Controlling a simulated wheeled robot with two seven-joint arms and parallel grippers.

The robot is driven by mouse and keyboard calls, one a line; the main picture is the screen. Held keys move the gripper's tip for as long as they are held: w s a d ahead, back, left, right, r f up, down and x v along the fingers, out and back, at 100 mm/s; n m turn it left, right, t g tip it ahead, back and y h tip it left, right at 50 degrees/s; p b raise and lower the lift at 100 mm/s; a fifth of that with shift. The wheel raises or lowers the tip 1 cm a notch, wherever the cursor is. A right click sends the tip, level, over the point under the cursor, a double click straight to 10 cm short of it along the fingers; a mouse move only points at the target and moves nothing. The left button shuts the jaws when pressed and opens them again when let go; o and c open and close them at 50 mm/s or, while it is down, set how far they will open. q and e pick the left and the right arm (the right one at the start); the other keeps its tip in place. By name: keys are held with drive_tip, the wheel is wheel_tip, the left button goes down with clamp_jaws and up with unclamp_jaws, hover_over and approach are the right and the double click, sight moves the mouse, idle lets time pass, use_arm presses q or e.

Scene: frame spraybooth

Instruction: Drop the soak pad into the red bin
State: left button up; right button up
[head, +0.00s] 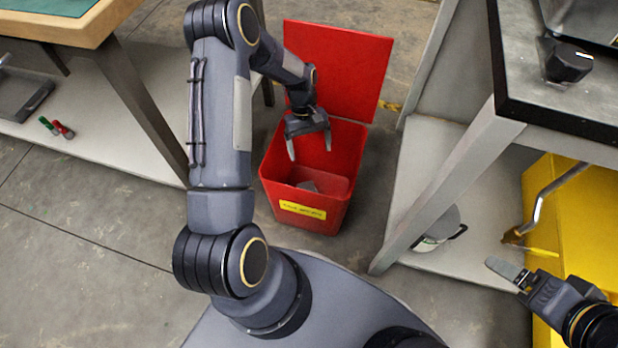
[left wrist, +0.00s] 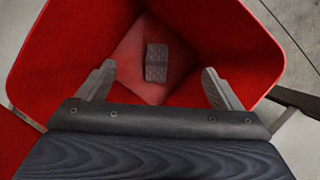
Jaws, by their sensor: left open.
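The red bin (head: 352,190) stands on the floor with its lid (head: 340,65) tipped up at the back. A small dark grey pad, which looks like the soak pad (left wrist: 156,62), lies inside on the bin's bottom. It also shows as a grey patch in the head view (head: 308,186). My left gripper (head: 309,147) is over the bin's mouth, pointing down, its two fingers spread with nothing between them. The pad lies below the fingers, apart from them. My right gripper (head: 508,270) is at the lower right, beside the yellow cabinet; its finger gap is unclear.
A yellow label (head: 302,210) is on the bin's front. A wooden-edged bench (head: 90,30) stands left, with red and green items (head: 58,128) on its lower shelf. The yellow cabinet (head: 585,220) is far right.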

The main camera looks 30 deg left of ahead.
use_arm(q)
drive_tip(key=p+v, duration=0.2)
drive_tip(key=v, duration=0.5)
drive_tip(key=shift+r+p, duration=0.35)
drive_tip(key=shift+w+a, duration=0.1)
